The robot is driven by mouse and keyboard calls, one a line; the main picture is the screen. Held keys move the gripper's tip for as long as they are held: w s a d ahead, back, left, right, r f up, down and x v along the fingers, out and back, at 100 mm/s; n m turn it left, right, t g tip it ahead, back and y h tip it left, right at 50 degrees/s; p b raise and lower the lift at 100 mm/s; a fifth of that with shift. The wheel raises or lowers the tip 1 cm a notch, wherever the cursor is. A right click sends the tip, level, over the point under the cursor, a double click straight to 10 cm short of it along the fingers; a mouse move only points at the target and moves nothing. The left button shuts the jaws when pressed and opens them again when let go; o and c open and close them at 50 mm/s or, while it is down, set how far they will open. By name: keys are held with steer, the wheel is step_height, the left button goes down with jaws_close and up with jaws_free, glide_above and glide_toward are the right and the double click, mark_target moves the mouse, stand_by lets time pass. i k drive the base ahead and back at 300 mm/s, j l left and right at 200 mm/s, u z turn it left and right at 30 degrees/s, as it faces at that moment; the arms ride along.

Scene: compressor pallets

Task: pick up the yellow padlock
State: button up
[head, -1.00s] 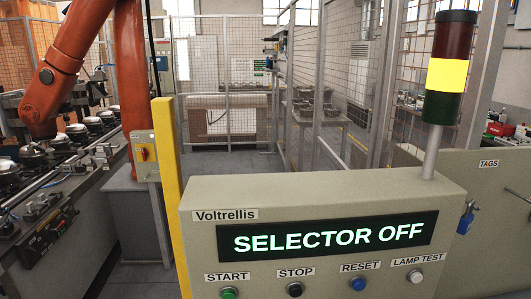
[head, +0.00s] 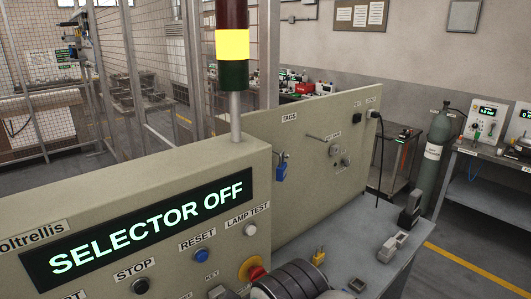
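A small yellow object that looks like the yellow padlock (head: 319,257) is on the grey bench top (head: 352,238), low in the head view, right of the red knob. It is small and its details are hard to make out. A blue padlock (head: 281,172) hangs on the upright panel under the TAGS label. My gripper is not clearly seen. Dark ridged rounded parts at the bottom edge, near the yellow object, may be part of my arm.
The console (head: 150,215) with a lit SELECTOR OFF display stands at left, with a red emergency knob (head: 256,273) on its face. A grey block (head: 392,246) and a dark upright piece (head: 410,208) are on the bench. A gas cylinder (head: 435,150) stands behind, at right.

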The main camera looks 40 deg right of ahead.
mark_target(317, 258)
steer(key=z, duration=1.45)
